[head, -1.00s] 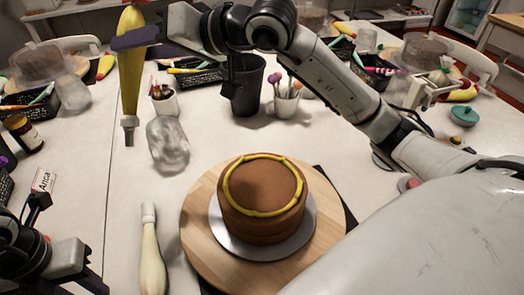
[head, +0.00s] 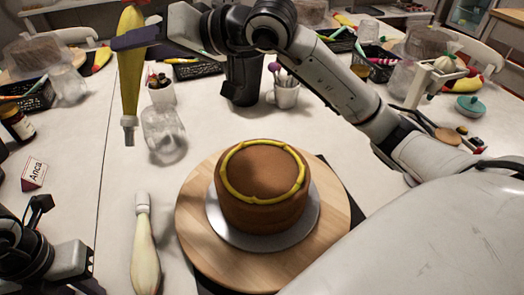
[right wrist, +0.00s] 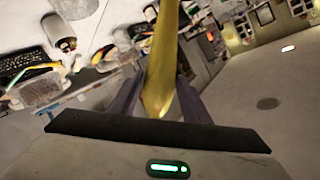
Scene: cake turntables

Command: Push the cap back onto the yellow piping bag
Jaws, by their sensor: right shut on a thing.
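The yellow piping bag (head: 130,88) hangs nearly upright in the head view, with its grey tip (head: 129,128) pointing down, left of the clear cup. My right gripper (head: 137,38) is shut on the bag's upper part. In the right wrist view the yellow bag (right wrist: 162,68) runs between the two dark fingers. I cannot tell whether the grey tip is a bare nozzle or wears a cap, and no loose cap can be made out. My left gripper (head: 40,208) is at the lower left edge, apart from the bag; its fingers are unclear.
A chocolate cake (head: 262,195) with a yellow ring stands on a wooden turntable (head: 190,222). A pale piping bag (head: 146,262) with a white end lies left of it. A clear cup (head: 163,135), a dark cup (head: 242,80) and a name card (head: 34,173) stand around.

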